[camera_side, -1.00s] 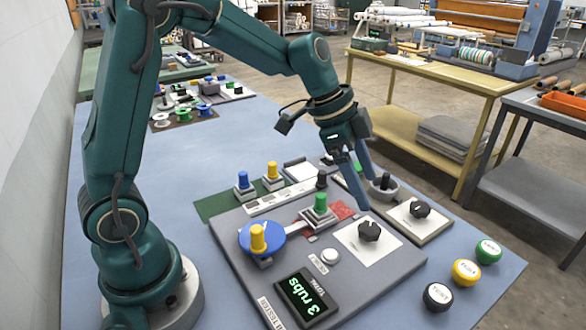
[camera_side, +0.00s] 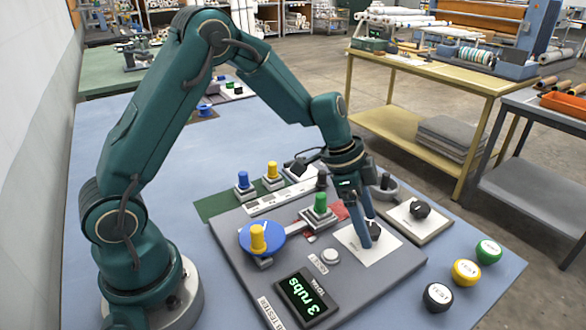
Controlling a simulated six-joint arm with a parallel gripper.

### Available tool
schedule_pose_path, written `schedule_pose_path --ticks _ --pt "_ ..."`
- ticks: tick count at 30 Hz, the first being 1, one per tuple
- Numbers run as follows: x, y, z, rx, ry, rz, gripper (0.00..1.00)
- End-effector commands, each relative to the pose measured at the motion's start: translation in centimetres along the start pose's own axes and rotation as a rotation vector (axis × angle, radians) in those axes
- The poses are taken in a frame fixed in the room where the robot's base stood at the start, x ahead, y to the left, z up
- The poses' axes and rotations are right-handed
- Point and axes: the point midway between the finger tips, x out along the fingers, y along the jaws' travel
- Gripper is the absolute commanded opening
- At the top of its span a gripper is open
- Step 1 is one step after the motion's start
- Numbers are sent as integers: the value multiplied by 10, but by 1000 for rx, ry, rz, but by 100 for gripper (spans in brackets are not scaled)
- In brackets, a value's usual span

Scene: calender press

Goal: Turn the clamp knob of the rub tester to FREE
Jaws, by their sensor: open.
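The rub tester (camera_side: 235,240) is a grey slab with a lit display reading "3 rubs". A black knob (camera_side: 376,230) sits on a white plate (camera_side: 352,243) at the tester's right side. My gripper (camera_side: 367,238) points down at this knob, with its blue fingers open and their tips at about knob height. The fingers cover part of the knob, so I cannot tell whether they touch it. The plate's lettering and the knob's pointer are too small or hidden to read.
A second black knob (camera_side: 420,209) sits on a separate pale plate to the right. A green-topped post (camera_side: 320,203) and a blue disc (camera_side: 262,239) with a yellow peg stand left of my gripper. Black, yellow and green buttons (camera_side: 466,272) lie at the table's right.

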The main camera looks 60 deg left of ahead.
Motion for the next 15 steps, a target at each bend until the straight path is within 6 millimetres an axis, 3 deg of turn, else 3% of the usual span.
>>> schedule_pose_path --ticks 1,6,7,15 --pt "0 0 0 0 0 0 70" --pt "0 0 0 0 0 0 5" --pt "0 0 0 0 0 0 0" --pt "-1 1 0 -24 0 -9 0"
